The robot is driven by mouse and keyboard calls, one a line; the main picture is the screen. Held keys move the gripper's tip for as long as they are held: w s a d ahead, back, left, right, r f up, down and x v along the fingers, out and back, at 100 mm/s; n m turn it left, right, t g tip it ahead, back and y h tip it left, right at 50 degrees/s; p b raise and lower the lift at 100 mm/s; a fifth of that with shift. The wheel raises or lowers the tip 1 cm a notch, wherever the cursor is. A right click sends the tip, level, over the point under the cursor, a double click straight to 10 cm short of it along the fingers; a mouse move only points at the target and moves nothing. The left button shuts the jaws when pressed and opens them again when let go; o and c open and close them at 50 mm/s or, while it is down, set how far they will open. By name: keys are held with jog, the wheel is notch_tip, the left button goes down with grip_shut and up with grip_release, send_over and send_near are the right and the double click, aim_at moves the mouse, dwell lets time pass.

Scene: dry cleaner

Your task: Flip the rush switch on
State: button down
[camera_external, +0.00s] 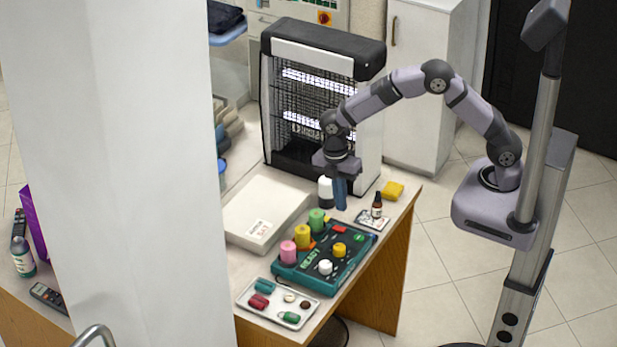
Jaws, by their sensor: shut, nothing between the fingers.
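I cannot tell for certain which part is the rush switch. A teal box (318,267) with cylindrical pieces in pink, yellow, green and white, small red and green parts, and lettering on its front lies near the table's right edge. My gripper (340,194) is shut and empty, pointing down above the table behind the teal box. It appears apart from the box. A white and dark bottle (325,193) stands just left of the fingers; I cannot tell whether they touch.
A black and white caged lamp unit (283,100) stands behind my gripper. A pale flat case (262,207) lies left. A dropper bottle (377,205) and yellow sponge (392,190) are right. A tray of small spools (262,318) lies in front. A white pillar (150,170) blocks the left.

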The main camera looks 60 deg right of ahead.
aim_at(344, 229)
jog(key=f, duration=0.2)
jog(key=f+p, duration=0.1)
jog(key=f, duration=0.1)
jog(key=f+p, duration=0.1)
jog(key=f, duration=0.1)
jog(key=shift+s+f, duration=0.25)
jog(key=shift+s, duration=0.15)
jog(key=shift+s+f+b, duration=0.15)
jog(key=shift+f+b, duration=0.15)
jog(key=shift+f, duration=0.1)
jog(key=shift+r, duration=0.15)
jog(key=shift+w, duration=0.2)
